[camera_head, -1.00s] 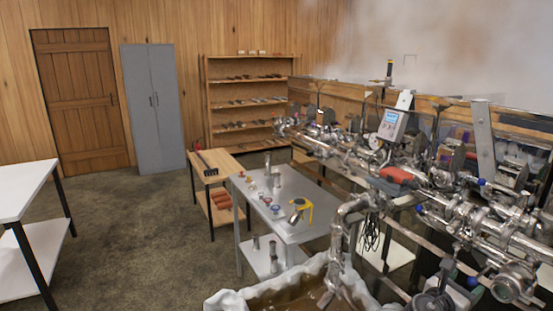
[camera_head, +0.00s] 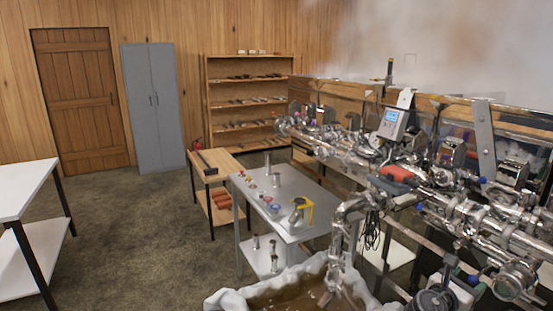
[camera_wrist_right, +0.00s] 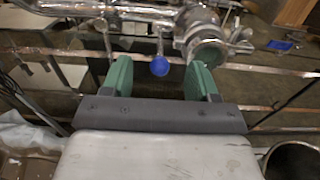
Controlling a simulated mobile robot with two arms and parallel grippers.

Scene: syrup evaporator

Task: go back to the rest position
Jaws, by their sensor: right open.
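In the right wrist view my right gripper (camera_wrist_right: 158,80) shows its two green fingers wide apart with nothing held between them. A blue ball knob (camera_wrist_right: 160,66) on a steel pipe fitting (camera_wrist_right: 157,44) shows in the gap, seemingly beyond the fingertips. In the head view the right gripper is hard to pick out among the shiny pipework at the lower right. My left gripper is in neither view.
The steel evaporator pipework (camera_head: 470,205) fills the right side. A cloth-lined basin of brown liquid (camera_head: 225,300) stands at the bottom. A steel table (camera_head: 290,228) with small parts and a wooden table (camera_head: 225,165) stand behind it. Open floor (camera_head: 140,235) lies left.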

